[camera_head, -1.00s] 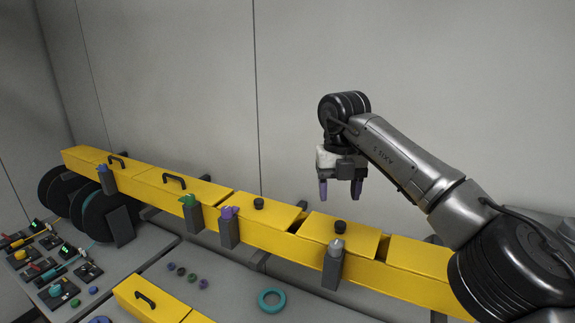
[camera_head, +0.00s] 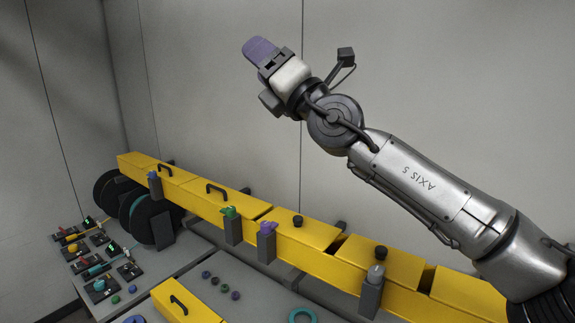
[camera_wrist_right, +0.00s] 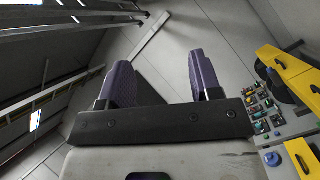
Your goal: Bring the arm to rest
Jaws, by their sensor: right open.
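My right gripper (camera_head: 262,50) is raised high in front of the wall in the head view, pointing up and to the left, well above the yellow trough. Its purple fingers overlap in that view. In the right wrist view the right gripper (camera_wrist_right: 160,78) shows two purple fingers spread apart with nothing between them. My right arm (camera_head: 430,190) reaches in from the lower right. My left gripper is not in view.
A long yellow trough (camera_head: 330,262) with lids, black handles and coloured clamps runs below the arm. Black reels (camera_head: 150,220) and a small device panel (camera_head: 100,260) stand at the left. A teal ring (camera_head: 302,316) lies on the grey bench. The space around the gripper is clear.

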